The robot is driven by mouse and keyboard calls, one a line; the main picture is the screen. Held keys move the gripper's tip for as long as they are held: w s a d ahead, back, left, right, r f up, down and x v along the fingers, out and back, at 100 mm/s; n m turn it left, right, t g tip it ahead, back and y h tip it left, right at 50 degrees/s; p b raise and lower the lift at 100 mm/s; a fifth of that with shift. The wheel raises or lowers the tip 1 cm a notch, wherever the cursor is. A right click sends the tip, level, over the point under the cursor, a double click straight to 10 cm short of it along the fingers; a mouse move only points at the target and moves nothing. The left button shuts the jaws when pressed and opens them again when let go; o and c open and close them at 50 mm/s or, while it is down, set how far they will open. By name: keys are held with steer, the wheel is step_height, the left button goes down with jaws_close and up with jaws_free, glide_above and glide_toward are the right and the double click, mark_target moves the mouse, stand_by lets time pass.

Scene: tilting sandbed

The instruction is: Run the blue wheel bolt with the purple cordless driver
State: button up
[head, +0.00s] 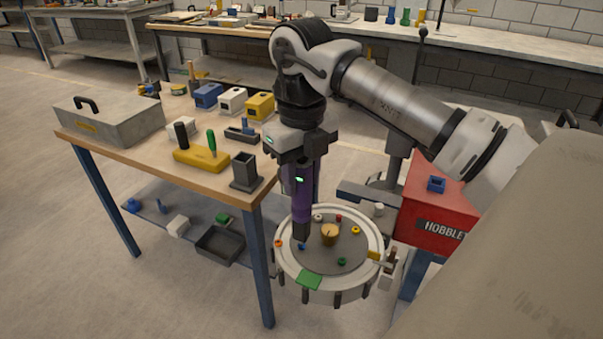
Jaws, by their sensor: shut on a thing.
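My gripper (300,158) is shut on the purple cordless driver (299,190), which hangs nose down with a small green light on its side. The driver's dark nose is over the left part of a round wheel-like plate (345,250) with a pale rim. The blue wheel bolt (302,247) shows just below the nose, partly hidden by it. I cannot tell whether the nose touches the bolt. Other coloured bolts sit around the plate: orange (278,243), white (318,218), red (338,218), yellow (355,230) and green (341,262). A tan hub (330,234) is in the middle.
A wooden-topped table (130,150) on the left carries a grey lidded box (110,120), a yellow tool holder (201,158), a dark empty holder (245,172) and several coloured boxes. A red cabinet (425,205) stands close on the plate's right. Floor is open at front left.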

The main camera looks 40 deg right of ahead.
steer(key=shift+f+b, duration=0.55)
steer(key=shift+b, duration=0.05)
stand_by(1.3)
steer(key=shift+r+p, duration=2.05)
steer(key=shift+r, duration=1)
steer(key=shift+w, duration=0.1)
